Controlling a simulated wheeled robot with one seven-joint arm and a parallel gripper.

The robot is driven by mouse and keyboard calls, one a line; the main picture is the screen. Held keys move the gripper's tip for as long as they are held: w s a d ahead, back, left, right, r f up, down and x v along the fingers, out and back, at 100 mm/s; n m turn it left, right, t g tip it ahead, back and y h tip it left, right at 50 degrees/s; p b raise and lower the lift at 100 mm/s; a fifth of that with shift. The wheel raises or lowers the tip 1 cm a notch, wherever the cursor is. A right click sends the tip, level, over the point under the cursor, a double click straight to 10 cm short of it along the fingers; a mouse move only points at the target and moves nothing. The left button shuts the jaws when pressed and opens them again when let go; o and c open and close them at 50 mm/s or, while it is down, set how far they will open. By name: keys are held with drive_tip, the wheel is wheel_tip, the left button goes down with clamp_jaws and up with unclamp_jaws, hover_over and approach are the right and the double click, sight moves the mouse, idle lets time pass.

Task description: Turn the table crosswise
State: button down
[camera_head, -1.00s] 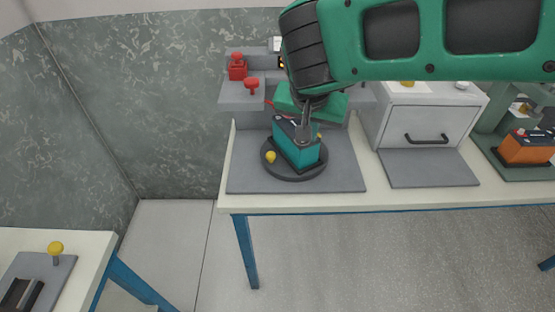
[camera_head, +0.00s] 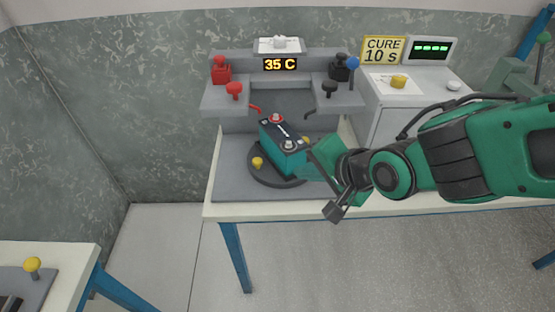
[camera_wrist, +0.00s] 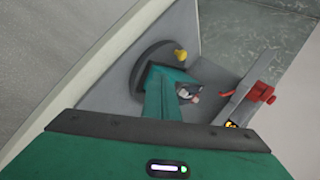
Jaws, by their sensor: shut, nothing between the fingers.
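The round dark turntable (camera_head: 262,177) lies on a grey plate at the front of the bench. It has a yellow knob (camera_head: 257,162) at its left and another (camera_head: 306,140) at its far right, partly hidden. A teal battery with a black top (camera_head: 282,134) stands on it, its long side slanting from far left to near right. My gripper (camera_head: 318,163) is shut and empty beside the battery's near right end; whether it touches is unclear. The wrist view shows the turntable rim (camera_wrist: 138,68), one yellow knob (camera_wrist: 180,54) and the battery top (camera_wrist: 188,91) beyond my gripper.
Behind stands a grey station (camera_head: 238,100) with red clamps (camera_head: 221,70), black clamps (camera_head: 339,68) and a display (camera_head: 281,65) reading 35 C. A second table (camera_head: 75,262) is at lower left.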

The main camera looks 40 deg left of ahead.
drive_tip(key=s+m+y, duration=0.2)
approach(266, 177)
drive_tip(key=a, duration=0.1)
drive_tip(key=w+a, duration=0.1)
drive_tip(key=a+f, duration=0.1)
drive_tip(key=shift+w+a, duration=0.2)
drive_tip(key=shift+a, duration=0.1)
drive_tip(key=a, duration=0.1)
drive_tip(key=w+a, duration=0.1)
drive_tip(key=a, duration=0.1)
drive_tip(key=shift+f, duration=0.15)
drive_tip(key=shift+a+f, duration=0.1)
drive_tip(key=shift+a, duration=0.25)
drive_tip(key=shift+s+a, duration=0.1)
drive_tip(key=shift+a, duration=0.15)
